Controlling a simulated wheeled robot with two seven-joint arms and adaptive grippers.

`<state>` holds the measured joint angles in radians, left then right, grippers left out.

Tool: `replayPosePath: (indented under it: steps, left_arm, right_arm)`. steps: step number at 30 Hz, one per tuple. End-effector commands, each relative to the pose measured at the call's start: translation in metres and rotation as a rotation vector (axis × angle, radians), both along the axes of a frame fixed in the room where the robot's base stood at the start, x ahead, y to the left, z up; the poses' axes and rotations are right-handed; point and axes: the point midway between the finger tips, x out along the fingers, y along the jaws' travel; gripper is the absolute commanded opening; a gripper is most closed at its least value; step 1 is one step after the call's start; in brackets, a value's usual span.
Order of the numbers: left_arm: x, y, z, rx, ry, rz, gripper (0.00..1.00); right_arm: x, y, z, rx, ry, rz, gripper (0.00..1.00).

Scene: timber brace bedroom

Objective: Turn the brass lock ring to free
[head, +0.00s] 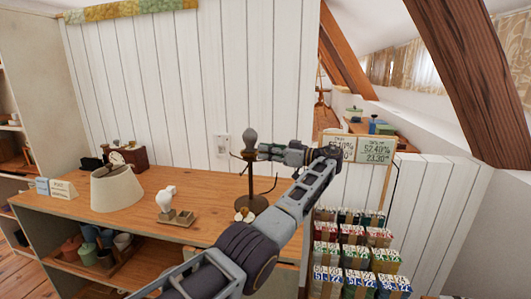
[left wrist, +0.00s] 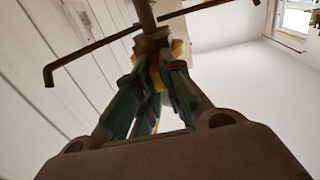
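A dark stand with a grey knob (head: 250,138) on top and thin hooked arms stands on the wooden counter. My left gripper (head: 262,149) reaches its post from the right, just below the knob. In the left wrist view the brass lock ring (left wrist: 179,48) shows as yellow parts around the brown post (left wrist: 145,15), below the hooked arms. The green-padded fingers of my left gripper (left wrist: 157,72) close in on both sides of the ring and appear to pinch it. The fingers hide much of the ring. In the head view I cannot make it out. My right gripper is out of view.
The wooden counter (head: 110,217) also holds a cream lampshade (head: 117,188), a white ornament (head: 166,199) and small dark boxes. A rack of coloured number cards (head: 355,250) and price signs (head: 375,149) stand at the right. A white plank wall (head: 190,90) rises behind.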

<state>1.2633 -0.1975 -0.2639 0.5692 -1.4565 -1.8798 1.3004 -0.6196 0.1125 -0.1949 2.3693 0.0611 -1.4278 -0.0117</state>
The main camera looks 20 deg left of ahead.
Motion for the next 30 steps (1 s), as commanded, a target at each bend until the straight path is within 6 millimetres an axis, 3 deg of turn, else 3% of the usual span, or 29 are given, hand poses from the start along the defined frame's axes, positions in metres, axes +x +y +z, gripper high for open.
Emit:
replayPosePath:
  steps: [4, 17, 23, 30]
  left_arm:
    - [0.000, 0.000, 0.001, 0.000, -0.001, 0.000, 0.30]
    - [0.000, 0.000, 0.003, 0.000, -0.001, 0.001, 0.30]
    - [0.000, 0.000, 0.017, 0.000, -0.001, 0.001, 0.30]
    - [0.000, 0.000, 0.048, 0.000, -0.002, 0.001, 0.30]
  right_arm:
    - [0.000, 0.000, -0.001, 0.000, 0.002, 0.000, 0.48]
    - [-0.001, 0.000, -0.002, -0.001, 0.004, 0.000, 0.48]
    - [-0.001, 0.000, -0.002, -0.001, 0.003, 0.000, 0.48]
    - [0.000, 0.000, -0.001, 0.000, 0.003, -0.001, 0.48]
